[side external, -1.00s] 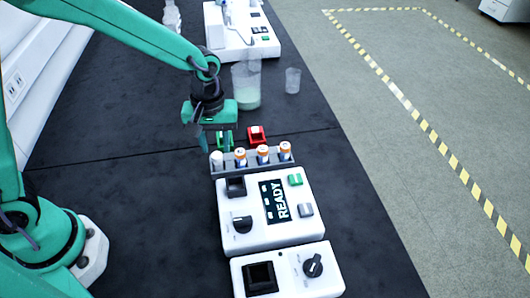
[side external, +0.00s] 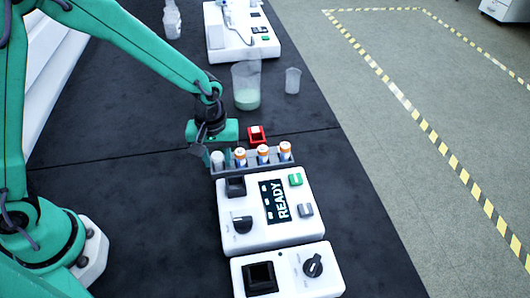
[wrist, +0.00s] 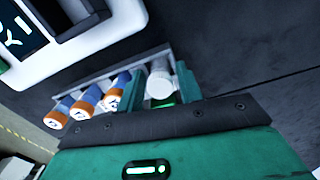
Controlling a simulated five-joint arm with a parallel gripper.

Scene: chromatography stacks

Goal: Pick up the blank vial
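The blank vial, with a plain white cap (side external: 217,158), stands upright in the left end of a grey rack (side external: 229,161). In the wrist view the blank vial (wrist: 160,86) sits between my two green fingers, one on each side of it. My gripper (side external: 212,153) is low at the rack's left end. In the wrist view my gripper (wrist: 158,92) looks open, with narrow gaps beside the vial. Several vials with orange caps (side external: 262,151) stand in the rack to the right; they also show in the wrist view (wrist: 85,103).
A white instrument (side external: 258,212) reading READY stands just in front of the rack. A red holder (side external: 256,134) is behind it. A beaker (side external: 247,88) and a smaller cup (side external: 292,80) stand farther back. The dark bench left of the rack is clear.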

